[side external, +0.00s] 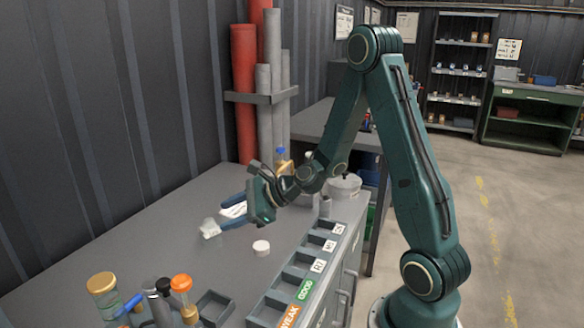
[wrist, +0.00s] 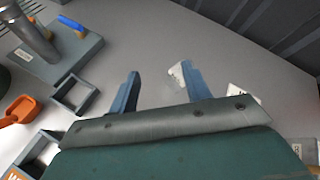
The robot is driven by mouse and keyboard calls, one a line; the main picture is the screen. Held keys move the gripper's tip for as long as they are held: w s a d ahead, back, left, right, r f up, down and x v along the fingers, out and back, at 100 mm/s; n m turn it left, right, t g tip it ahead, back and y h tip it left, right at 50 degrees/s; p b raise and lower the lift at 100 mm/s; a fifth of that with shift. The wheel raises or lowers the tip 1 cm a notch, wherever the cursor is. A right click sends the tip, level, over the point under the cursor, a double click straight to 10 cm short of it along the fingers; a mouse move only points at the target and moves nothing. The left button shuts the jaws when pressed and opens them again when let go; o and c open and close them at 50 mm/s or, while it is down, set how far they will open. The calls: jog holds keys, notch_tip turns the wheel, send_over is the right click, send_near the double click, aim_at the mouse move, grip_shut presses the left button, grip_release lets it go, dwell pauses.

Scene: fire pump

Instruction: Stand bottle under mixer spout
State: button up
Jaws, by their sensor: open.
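My gripper (side external: 222,213) is open, its two blue fingers reaching left over the grey bench; they also show in the wrist view (wrist: 160,72). A small clear, whitish item (side external: 209,228), perhaps a bottle, is near the lower fingertip in the side view. A white label (wrist: 176,75) shows close to the right finger in the wrist view; I cannot tell whether they touch. What looks like the mixer, a grey stand with a metal cylinder (wrist: 36,40), is at the upper left of the wrist view. I cannot make out its spout.
A white disc (side external: 261,247) lies near my gripper. Labelled bins (side external: 298,271) line the front edge. An amber bottle (side external: 284,166) and white pot (side external: 344,187) stand farther back.

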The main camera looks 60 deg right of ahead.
jog(key=s+a+r+n+g, duration=0.2)
jog(key=s+a+r+n, duration=0.25)
jog(key=n, duration=0.45)
jog(key=s+r+n+g+h, duration=0.2)
jog(key=s+r+n, duration=0.2)
jog(key=s+n, duration=0.5)
jog(key=s+a+r+n+g+h, duration=0.1)
jog(key=s+r+n, duration=0.3)
jog(key=s+n, duration=0.5)
jog(key=s+h, duration=0.1)
jog(key=s, duration=0.2)
jog(key=shift+r+g+h, duration=0.25)
jog(key=shift+g+h, duration=0.05)
jog(key=shift+g, duration=0.1)
jog(key=shift+o, duration=2.3)
